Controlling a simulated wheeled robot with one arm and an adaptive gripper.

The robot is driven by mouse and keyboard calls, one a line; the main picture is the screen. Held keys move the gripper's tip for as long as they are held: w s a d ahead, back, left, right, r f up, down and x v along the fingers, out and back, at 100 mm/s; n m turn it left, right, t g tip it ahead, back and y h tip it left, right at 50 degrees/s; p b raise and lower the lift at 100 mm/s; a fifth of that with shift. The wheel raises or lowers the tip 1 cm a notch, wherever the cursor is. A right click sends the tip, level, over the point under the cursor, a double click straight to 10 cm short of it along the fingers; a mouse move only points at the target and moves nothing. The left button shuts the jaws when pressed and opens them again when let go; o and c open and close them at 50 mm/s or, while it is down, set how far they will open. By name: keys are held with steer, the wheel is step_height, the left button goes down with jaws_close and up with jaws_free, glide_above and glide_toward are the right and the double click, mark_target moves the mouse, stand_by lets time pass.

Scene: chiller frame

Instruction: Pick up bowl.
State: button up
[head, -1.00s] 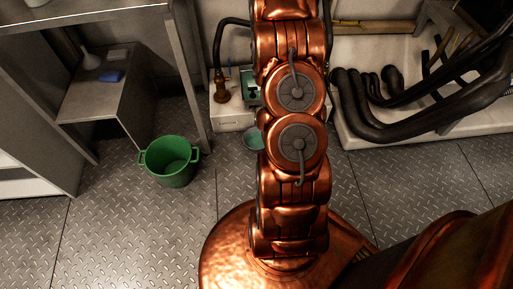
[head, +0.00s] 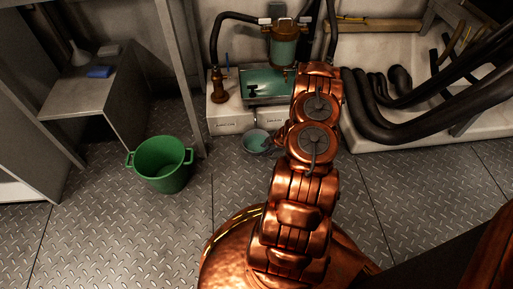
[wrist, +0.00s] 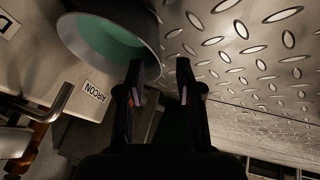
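A small bowl (head: 256,140) with a teal inside and a pale rim is on the floor in front of a white box, just left of my arm. In the wrist view the bowl (wrist: 112,40) is large at the top left, its open side in sight and its top edge cut off by the frame. My gripper (wrist: 160,64) has its two dark fingers apart with nothing between them. The left fingertip is close to the bowl's rim; I cannot tell whether they touch. In the head view my gripper is mostly hidden by my arm.
The white box (head: 231,119) carries a teal unit (head: 268,84) and a canister. A green bucket (head: 161,166) stands on the floor to the left, before a metal shelf. Black hoses (head: 388,129) lie to the right. The floor between bucket and box is clear.

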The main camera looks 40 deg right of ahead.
mark_target(257, 153)
steer(key=shift+w+b+x, duration=0.25)
steer(key=shift+b+x, duration=1.6)
steer(key=shift+x, duration=1.7)
steer(key=shift+r, duration=0.2)
steer(key=shift+c, duration=0.4)
jaws_close()
